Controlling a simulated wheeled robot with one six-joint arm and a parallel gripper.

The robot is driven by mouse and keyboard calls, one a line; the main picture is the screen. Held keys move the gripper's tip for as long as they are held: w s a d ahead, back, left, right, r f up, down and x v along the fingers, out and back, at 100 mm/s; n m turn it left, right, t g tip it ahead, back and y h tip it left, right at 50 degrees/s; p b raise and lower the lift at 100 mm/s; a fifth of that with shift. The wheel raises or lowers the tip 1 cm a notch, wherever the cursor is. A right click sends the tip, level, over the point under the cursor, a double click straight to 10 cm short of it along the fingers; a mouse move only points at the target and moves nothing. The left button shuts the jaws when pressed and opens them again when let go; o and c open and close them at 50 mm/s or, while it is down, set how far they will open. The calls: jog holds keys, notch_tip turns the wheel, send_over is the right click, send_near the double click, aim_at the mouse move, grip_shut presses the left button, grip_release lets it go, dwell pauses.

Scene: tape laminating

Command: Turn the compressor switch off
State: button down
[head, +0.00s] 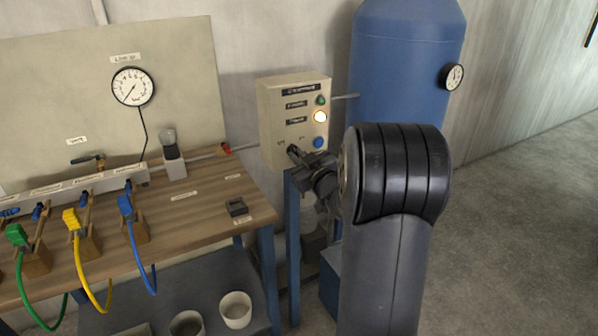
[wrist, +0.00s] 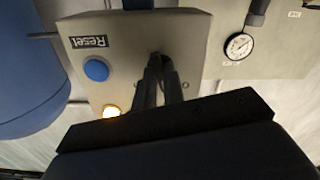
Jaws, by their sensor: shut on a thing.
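The compressor control box (head: 276,100) is a beige box on a blue post beside the bench. On its front are a green lamp (head: 320,100), a lit yellow-white lamp (head: 320,116) and a blue button (head: 318,142). My gripper (head: 296,153) is at the lower left of the box front, shut on the compressor switch, which the fingers mostly hide. In the wrist view my gripper (wrist: 160,62) reaches the box face, next to the blue Reset button (wrist: 96,70) and the glowing lamp (wrist: 111,111). The switch's position cannot be made out.
A blue tank (head: 405,70) with a gauge (head: 451,76) stands behind my arm. The wooden bench (head: 205,205) at the left carries green, yellow and blue hoses (head: 137,245). A large gauge (head: 133,87) hangs on the back panel. Floor at the right is clear.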

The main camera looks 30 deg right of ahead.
jog(key=shift+n+b, duration=2.6)
jog(key=shift+n, duration=0.2)
jog(key=c, duration=1.5)
grip_release()
jog(key=s, duration=1)
jog(key=shift+s+d, duration=0.2)
jog(key=shift+s, duration=0.2)
jog(key=shift+w, duration=0.15)
